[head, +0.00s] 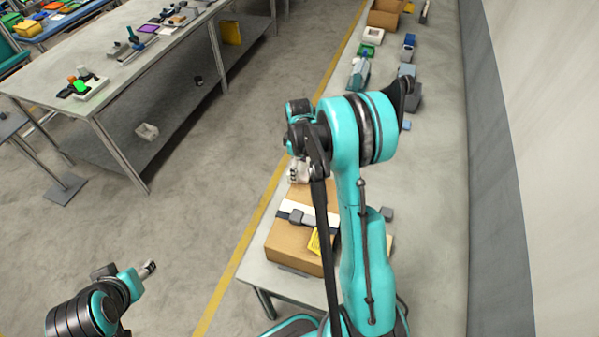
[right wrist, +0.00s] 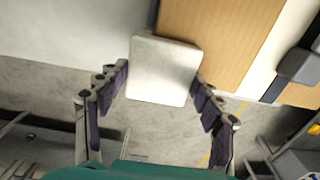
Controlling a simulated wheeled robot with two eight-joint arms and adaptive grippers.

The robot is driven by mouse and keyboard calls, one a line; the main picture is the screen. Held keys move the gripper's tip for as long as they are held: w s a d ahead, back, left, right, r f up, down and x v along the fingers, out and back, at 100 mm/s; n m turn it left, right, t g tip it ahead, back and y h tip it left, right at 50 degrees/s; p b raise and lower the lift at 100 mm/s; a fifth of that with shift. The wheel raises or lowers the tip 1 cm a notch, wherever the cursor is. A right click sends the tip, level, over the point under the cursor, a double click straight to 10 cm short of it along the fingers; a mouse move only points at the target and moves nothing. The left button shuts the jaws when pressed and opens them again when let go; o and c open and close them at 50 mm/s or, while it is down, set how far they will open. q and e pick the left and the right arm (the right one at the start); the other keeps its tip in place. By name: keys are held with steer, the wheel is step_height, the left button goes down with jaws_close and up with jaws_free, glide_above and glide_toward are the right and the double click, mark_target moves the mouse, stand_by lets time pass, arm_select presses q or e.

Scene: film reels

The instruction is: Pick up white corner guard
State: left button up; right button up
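The white corner guard (right wrist: 163,70) is a pale, rounded block at the edge of a cardboard box in the right wrist view. My right gripper (right wrist: 162,74) has its dark-padded fingers on either side of it, and both fingertips meet its sides. In the head view my right gripper (head: 298,172) is at the far left corner of the box, and my arm partly hides that corner. I cannot tell whether the guard is clear of the box. My left gripper (head: 149,267) is at the lower left over the floor, away from the guard; its finger gap is too small to read.
The cardboard box (head: 285,243) with a white band, a dark clasp and a yellow label stands on the near end of the long pale table (head: 433,200). Tools and bins stand farther along it. A workbench (head: 110,80) stands at left. Open floor lies between.

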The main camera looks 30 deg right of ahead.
steer(key=c, duration=0.4)
